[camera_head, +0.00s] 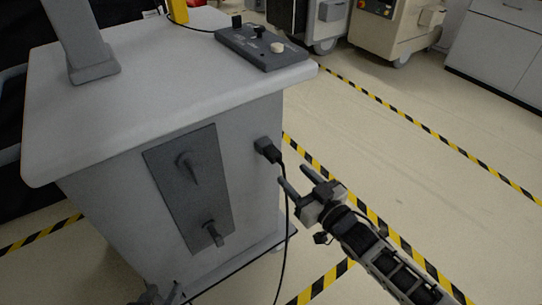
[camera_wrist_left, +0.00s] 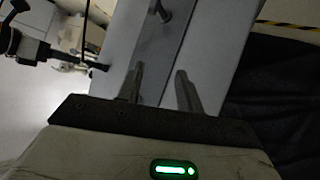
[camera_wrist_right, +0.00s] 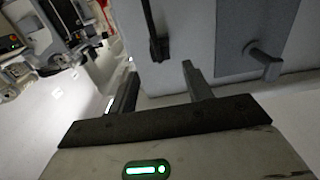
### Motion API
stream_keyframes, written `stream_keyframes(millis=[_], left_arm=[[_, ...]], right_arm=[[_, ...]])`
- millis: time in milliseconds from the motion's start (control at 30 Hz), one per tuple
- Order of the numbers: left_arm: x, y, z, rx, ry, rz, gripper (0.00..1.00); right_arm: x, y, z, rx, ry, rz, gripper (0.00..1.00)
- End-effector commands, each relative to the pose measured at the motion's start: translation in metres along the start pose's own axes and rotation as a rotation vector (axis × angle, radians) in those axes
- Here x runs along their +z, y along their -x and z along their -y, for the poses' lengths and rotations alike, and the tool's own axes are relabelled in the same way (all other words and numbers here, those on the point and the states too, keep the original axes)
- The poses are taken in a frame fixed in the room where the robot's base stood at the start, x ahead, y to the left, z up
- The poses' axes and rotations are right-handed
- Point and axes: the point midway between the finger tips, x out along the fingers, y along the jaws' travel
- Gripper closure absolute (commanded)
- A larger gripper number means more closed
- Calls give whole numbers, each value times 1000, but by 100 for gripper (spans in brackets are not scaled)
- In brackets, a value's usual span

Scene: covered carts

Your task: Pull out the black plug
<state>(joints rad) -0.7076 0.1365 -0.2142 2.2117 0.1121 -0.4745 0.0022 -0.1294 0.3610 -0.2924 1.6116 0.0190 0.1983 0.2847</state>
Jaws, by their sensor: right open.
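The black plug (camera_head: 268,150) sits in the front right part of the cart's side, with its black cord hanging down. It shows in the right wrist view (camera_wrist_right: 159,47), beyond and between the fingertips. My right gripper (camera_head: 296,179) is open and empty, just below and to the right of the plug, apart from it. Its spread fingers show in the right wrist view (camera_wrist_right: 158,73). My left gripper (camera_head: 163,293) is low at the bottom edge, below the dark panel. In the left wrist view (camera_wrist_left: 159,70) its fingers are apart with nothing between them.
The grey cart (camera_head: 110,120) carries a dark panel (camera_head: 200,165) with two handles, close to the left of the plug. A control box (camera_head: 262,47) stands on its top. Floor with yellow-black tape (camera_head: 420,125) is clear to the right. Other carts (camera_head: 390,25) stand behind.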

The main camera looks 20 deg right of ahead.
Motion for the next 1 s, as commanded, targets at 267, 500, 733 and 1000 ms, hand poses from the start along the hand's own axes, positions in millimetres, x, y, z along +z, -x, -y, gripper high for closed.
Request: stream_keyframes(millis=[267, 500, 733, 1000], left_arm=[[3, -2, 1, -2, -1, -2, 64], [8, -9, 3, -3, -10, -24, 64], [6, -11, 2, 0, -17, -48, 64], [12, -11, 2, 3, -22, -45, 64]], right_arm=[[1, -6, 0, 1, 0, 1, 50], [3, -36, 0, 1, 2, -2, 50], [1, -68, 0, 1, 1, 0, 50], [1, -88, 0, 1, 1, 2, 50]])
